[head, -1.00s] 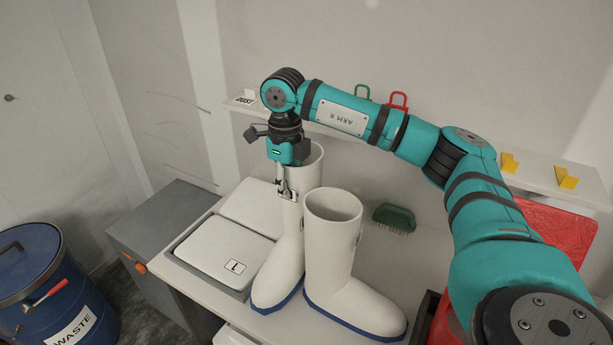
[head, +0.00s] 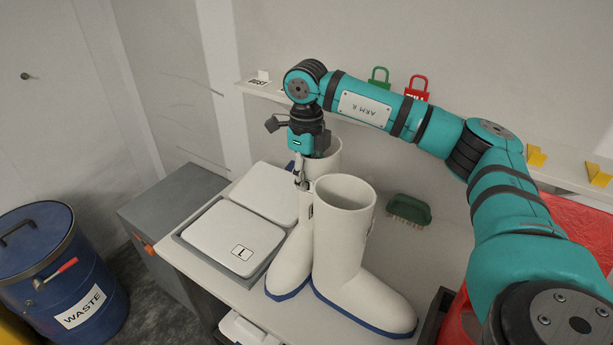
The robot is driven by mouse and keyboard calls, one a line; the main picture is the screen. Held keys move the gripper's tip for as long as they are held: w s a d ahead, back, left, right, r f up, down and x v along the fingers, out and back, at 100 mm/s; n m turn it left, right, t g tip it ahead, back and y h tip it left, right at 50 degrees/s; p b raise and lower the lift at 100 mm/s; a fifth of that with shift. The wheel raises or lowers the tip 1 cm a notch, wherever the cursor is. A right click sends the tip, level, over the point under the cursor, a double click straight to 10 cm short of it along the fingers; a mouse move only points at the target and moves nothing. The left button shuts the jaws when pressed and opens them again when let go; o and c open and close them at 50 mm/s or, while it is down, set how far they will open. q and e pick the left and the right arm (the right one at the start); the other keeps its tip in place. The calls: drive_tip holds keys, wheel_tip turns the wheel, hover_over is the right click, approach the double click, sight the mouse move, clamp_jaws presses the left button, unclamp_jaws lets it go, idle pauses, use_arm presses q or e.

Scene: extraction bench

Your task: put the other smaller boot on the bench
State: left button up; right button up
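Two white boots with blue soles stand upright side by side on the bench (head: 215,283) in the head view. The nearer boot (head: 342,240) hides part of the farther boot (head: 291,262), whose shaft top shows behind it. My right gripper (head: 303,184) points down at the upper shaft of the farther boot, with its fingers close to or against it. The fingers are small and partly hidden, so I cannot tell whether they grip the boot. My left gripper is not in view.
A grey tray (head: 197,262) with white lids, one marked L, lies left of the boots. A green brush (head: 408,209) lies to their right, near red material (head: 583,235). A shelf runs behind. A blue waste drum (head: 75,290) stands on the floor at left.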

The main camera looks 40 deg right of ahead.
drive_tip(key=shift+r+b, duration=0.95)
drive_tip(key=shift+r, duration=5.1)
